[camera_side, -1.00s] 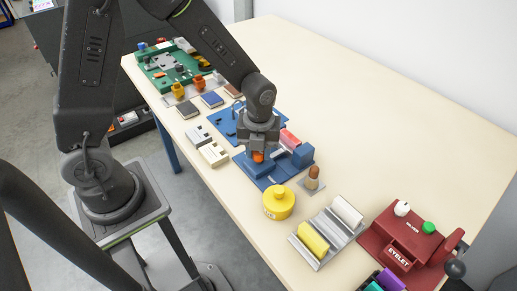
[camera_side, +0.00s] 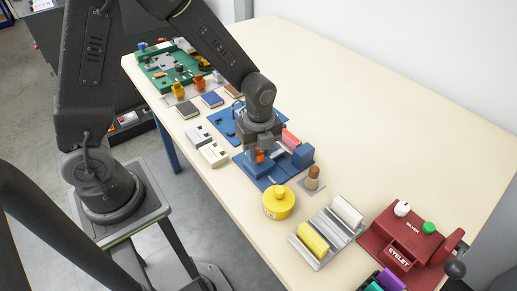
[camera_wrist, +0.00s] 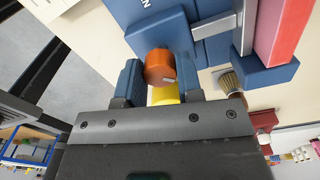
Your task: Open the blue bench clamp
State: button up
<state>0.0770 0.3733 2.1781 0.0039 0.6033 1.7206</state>
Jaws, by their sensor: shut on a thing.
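The blue bench clamp (camera_side: 303,155) stands on the table, with a blue base and a blue end block. A red-pink piece (camera_side: 289,137) lies along it, and it also shows in the wrist view (camera_wrist: 284,30). My gripper (camera_side: 260,157) is over the near side of the clamp, shut on its orange knob (camera_wrist: 160,68). In the wrist view the knob sits between the two blue-grey fingers, with a pale mark on its face. My gripper hides part of the clamp in the side view.
A yellow round pot (camera_side: 279,204) and a small brush (camera_side: 313,179) stand close to the clamp. A metal tray (camera_side: 326,243) with rolls and a red eyelet press (camera_side: 407,243) are nearer. Cream blocks (camera_side: 213,154) lie left. The table's far right is bare.

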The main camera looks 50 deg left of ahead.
jog(key=n, duration=1.4)
jog(key=shift+n, duration=0.3)
jog(key=n, duration=1.1)
jog(key=shift+n, duration=0.3)
jog(key=o, duration=0.9)
